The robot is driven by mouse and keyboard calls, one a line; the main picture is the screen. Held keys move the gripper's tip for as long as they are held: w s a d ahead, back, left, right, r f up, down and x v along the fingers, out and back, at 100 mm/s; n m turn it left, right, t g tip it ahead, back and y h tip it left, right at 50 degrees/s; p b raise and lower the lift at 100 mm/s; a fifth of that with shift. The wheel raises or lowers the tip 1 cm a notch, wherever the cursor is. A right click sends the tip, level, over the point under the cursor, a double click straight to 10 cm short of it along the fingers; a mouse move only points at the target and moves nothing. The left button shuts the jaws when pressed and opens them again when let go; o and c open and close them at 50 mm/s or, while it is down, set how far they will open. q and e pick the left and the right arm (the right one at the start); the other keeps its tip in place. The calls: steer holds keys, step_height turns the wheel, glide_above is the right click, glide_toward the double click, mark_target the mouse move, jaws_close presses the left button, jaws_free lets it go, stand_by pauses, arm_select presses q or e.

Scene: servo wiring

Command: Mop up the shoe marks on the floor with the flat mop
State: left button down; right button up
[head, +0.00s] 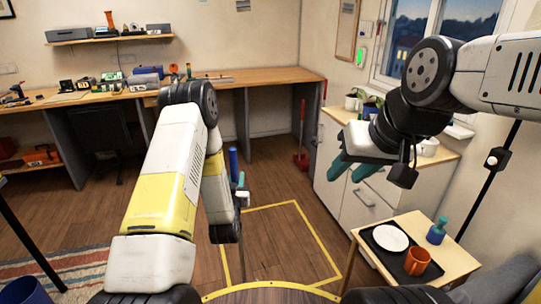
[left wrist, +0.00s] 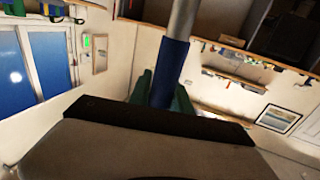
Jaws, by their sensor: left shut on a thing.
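My left gripper (head: 241,190) is shut on the blue grip of the mop handle (head: 233,162). In the left wrist view the blue sleeve (left wrist: 170,72) sits between the green fingers, with the grey pole (left wrist: 184,18) running out of the top of the picture. The mop's flat head is hidden or out of view. My right gripper (head: 354,166) is raised in front of the white cabinet, its teal fingers apart and empty. Yellow tape (head: 318,238) outlines a patch of wooden floor (head: 280,245). I cannot make out shoe marks in it.
A red long-handled tool (head: 302,160) stands by the desk. A striped rug (head: 75,272) lies left.

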arm_select(q)
steer(key=w+d+f, duration=0.2)
steer(key=w+d, duration=1)
steer(key=w, duration=0.4)
steer(key=shift+w+d+f, duration=0.1)
steer(key=shift+f, duration=1.1)
steer(key=shift+w+d+f, duration=0.1)
steer(key=shift+f, duration=1.1)
steer(key=shift+r, duration=0.1)
